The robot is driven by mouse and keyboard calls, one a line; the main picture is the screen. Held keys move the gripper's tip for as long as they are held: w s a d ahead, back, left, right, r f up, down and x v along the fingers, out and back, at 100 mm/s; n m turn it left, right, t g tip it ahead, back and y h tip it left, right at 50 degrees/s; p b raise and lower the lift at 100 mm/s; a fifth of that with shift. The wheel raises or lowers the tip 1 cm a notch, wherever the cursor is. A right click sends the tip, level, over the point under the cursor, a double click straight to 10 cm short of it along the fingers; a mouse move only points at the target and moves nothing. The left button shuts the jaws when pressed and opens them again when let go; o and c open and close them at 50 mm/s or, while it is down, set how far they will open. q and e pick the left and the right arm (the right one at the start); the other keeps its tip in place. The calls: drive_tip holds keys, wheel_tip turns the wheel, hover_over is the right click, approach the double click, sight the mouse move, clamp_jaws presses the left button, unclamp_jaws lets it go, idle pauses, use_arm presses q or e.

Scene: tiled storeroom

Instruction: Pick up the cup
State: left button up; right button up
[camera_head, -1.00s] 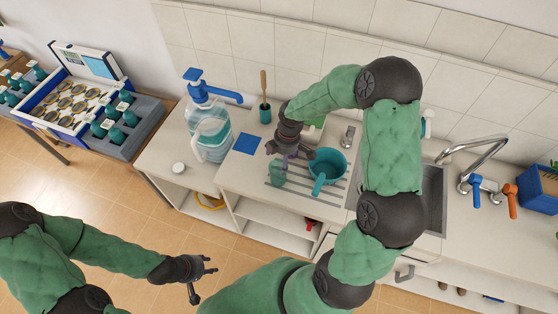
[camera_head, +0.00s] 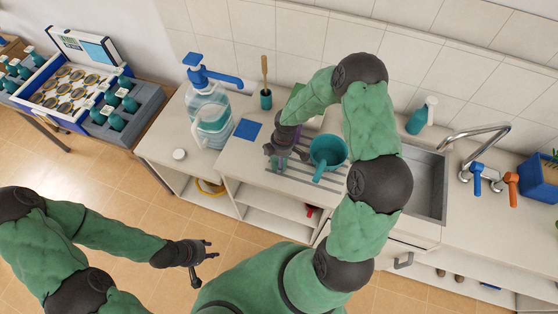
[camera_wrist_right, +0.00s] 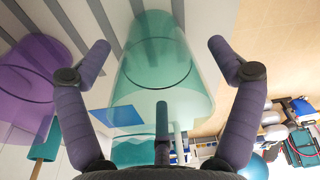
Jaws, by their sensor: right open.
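A translucent teal cup (camera_wrist_right: 152,50) fills the middle of the right wrist view, between the spread fingers of my right gripper (camera_wrist_right: 160,48), with a gap to each finger. In the head view this cup (camera_head: 279,166) stands on the striped drain area of the counter, partly covered by my right gripper (camera_head: 285,156), which is open around it. A translucent purple cup (camera_wrist_right: 30,85) stands to the left in the wrist view; in the head view it is mostly hidden behind the gripper. My left gripper (camera_head: 208,262) is open and empty over the floor, away from the counter.
A teal pot with a handle (camera_head: 328,152) stands just right of the gripper, before the sink (camera_head: 425,180). A water jug with a blue pump (camera_head: 210,118), a blue square (camera_head: 248,129) and a brush holder (camera_head: 265,98) are to the left. A spray bottle (camera_head: 422,115) stands behind the sink.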

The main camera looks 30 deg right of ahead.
drive_tip(key=shift+f, duration=0.2)
drive_tip(key=c, duration=1)
drive_tip(key=shift+r, duration=0.15)
drive_tip(key=shift+r, duration=0.6)
drive_tip(key=s+a+r, duration=0.2)
drive_tip(key=s+r, duration=0.1)
drive_tip(key=s, duration=0.1)
drive_tip(key=s+a+r, duration=0.2)
drive_tip(key=s+r, duration=0.2)
drive_tip(key=s+a+r, duration=0.3)
drive_tip(key=s+r, duration=0.1)
drive_tip(key=shift+s+r, duration=0.2)
drive_tip(key=shift+r, duration=0.05)
